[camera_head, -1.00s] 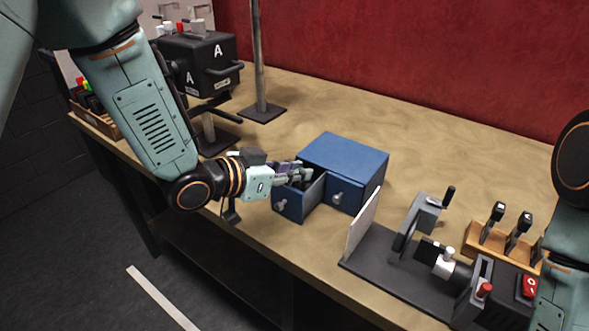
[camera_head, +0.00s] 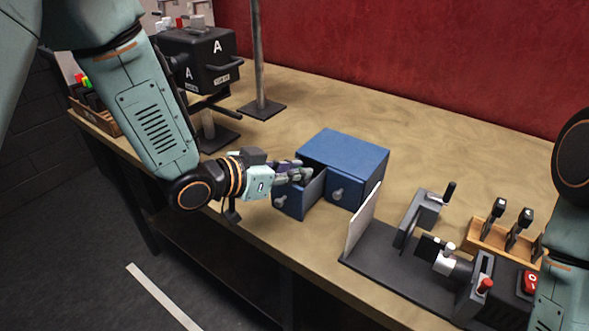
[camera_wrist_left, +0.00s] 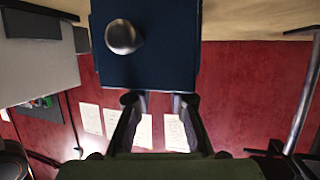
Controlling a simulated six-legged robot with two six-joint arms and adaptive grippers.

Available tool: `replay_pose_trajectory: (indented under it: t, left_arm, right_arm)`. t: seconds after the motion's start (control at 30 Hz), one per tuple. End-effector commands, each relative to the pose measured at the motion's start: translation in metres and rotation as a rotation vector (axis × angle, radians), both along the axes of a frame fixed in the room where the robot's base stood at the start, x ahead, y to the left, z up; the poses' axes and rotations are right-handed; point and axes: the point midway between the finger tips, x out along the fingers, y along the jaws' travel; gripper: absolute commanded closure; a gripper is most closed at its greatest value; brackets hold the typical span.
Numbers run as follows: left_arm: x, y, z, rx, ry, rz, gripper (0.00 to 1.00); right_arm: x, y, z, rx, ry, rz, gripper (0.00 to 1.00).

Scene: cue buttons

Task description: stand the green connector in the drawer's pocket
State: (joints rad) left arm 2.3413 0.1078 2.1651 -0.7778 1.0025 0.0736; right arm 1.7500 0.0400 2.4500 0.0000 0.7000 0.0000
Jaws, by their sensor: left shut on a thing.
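The blue cabinet (camera_head: 345,152) stands on the bench, with its left drawer (camera_head: 297,202) pulled open. My left gripper (camera_head: 300,172) is at that open drawer, with its fingers over and partly behind the drawer's front. In the left wrist view, a blue front (camera_wrist_left: 150,60) with a round knob (camera_wrist_left: 123,37) lies beyond the fingertips (camera_wrist_left: 158,103). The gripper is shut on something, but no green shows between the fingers. The green connector and the drawer's pocket are hidden in both views. My right arm is at the right edge; its gripper is out of view.
A white upright panel (camera_head: 362,222) on a dark base with a lever device stands right of the cabinet. A wooden rack (camera_head: 483,237) of black handles is farther right. A black box marked A (camera_head: 208,62) and a pole (camera_head: 259,60) stand behind left. The bench behind the cabinet is clear.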

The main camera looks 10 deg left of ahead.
Motion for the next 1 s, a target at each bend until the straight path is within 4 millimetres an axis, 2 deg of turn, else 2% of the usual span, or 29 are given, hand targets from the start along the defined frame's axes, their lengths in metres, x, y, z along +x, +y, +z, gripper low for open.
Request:
replay_pose_trajectory:
  t: [0.13, 0.17, 0.47, 0.8, 0.9, 1.0]
  left_arm:
    - [0.0001, -0.0001, -0.001, 0.0, 0.0, 0.0, 1.0]
    - [0.0001, -0.0001, -0.001, 0.0, 0.0, 0.0, 0.81]
    - [-0.0002, 0.0, -0.0014, 0.001, 0.001, 0.0, 0.56]
    - [-0.0003, 0.0002, -0.0018, 0.001, 0.002, 0.001, 0.57]
    - [-0.0003, 0.0002, -0.0019, 0.001, 0.003, 0.001, 0.49]
    - [-0.0002, 0.0003, -0.0019, 0.001, 0.003, 0.002, 0.48]
  right_arm:
    - [0.0, 0.0, -0.0006, 0.0, 0.0, 0.0, 0.6]
    - [0.0, 0.0, -0.0005, 0.0, 0.0, 0.0, 0.6]
    - [0.0, 0.0, -0.0005, 0.0, 0.0, 0.0, 0.6]
    - [0.0, 0.0, -0.0005, 0.0, 0.0, 0.0, 0.6]
    - [0.0, 0.0, -0.0005, 0.0, 0.0, 0.0, 0.6]
    - [0.0, 0.0, -0.0005, 0.0, 0.0, 0.0, 0.6]
